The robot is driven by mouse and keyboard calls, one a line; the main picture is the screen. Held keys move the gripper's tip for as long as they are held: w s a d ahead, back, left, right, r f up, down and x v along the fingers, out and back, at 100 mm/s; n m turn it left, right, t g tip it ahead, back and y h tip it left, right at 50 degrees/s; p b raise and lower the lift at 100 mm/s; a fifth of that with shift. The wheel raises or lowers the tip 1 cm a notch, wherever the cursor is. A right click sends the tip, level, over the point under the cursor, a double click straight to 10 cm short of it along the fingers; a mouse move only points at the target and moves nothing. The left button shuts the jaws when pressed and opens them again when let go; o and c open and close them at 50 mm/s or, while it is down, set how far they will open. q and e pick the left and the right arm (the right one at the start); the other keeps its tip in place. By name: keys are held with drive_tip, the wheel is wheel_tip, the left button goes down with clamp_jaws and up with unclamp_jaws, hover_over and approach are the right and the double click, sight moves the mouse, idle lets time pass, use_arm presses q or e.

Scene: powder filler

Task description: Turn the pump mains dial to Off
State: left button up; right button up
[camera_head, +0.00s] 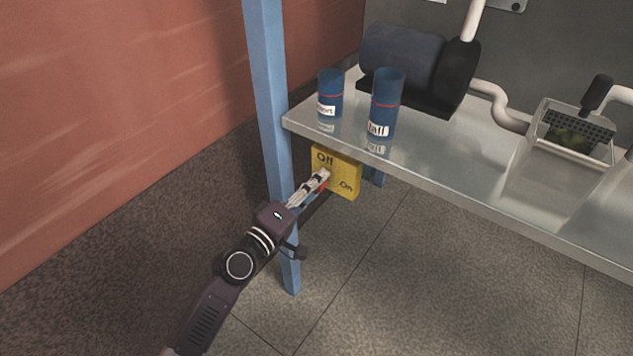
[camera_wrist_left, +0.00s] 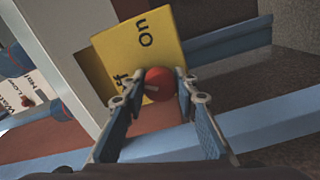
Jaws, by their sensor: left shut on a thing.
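The pump mains box is a yellow panel (camera_head: 345,183) below the left end of the metal shelf, marked "Off" at its upper left and "On" at its lower right. In the left wrist view the yellow panel (camera_wrist_left: 185,45) is tilted, with "On" readable and the other word partly covered. A red round dial (camera_wrist_left: 159,84) sits on the panel between my left fingers. My left gripper (camera_head: 323,177) is at the panel face, and in the wrist view my left gripper (camera_wrist_left: 157,92) is shut on the dial. The dial's pointing direction is hard to tell. My right gripper is out of view.
A blue post (camera_head: 268,100) stands beside my left gripper. Above the panel, the metal shelf (camera_head: 450,185) bears two blue cups, short (camera_head: 329,88) and tall (camera_head: 386,95), a dark pump motor (camera_head: 405,55) and a clear box (camera_head: 570,130). The floor below is clear.

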use_arm(q)
drive_tip(key=n, duration=0.3)
drive_tip(key=shift+p, duration=0.35)
drive_tip(key=shift+n, duration=1.7)
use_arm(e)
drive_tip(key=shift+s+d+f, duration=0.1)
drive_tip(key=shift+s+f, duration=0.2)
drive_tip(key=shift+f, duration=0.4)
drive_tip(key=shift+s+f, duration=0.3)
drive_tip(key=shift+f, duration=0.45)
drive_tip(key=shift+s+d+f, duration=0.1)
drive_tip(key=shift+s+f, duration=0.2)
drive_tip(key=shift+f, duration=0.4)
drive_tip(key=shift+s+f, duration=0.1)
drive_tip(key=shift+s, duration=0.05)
use_arm(q)
drive_tip(key=o, duration=1.2)
drive_tip(key=shift+c, duration=0.2)
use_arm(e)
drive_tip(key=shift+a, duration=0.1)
